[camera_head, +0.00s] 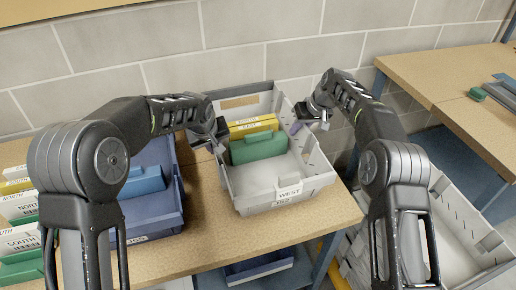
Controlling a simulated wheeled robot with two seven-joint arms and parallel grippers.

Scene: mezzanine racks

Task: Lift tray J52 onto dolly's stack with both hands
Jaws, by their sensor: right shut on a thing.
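The light grey tray (254,208) is at the middle of the wooden table, near its right end. Its front label is too small to read surely. My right gripper (312,116) is shut on the tray's right wall. My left gripper (217,138) is at the left wall; its fingers are too small and dark to tell whether they are shut. A stack of grey trays (462,238) stands low at the right, partly behind my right arm; the dolly under it is mostly hidden.
A blue tray (150,219) with a blue box (144,182) is close on the left. Labelled boxes (20,207) stand at the far left. A block wall (240,62) is behind. Another table (455,92) is at the right. The table's front middle is clear.

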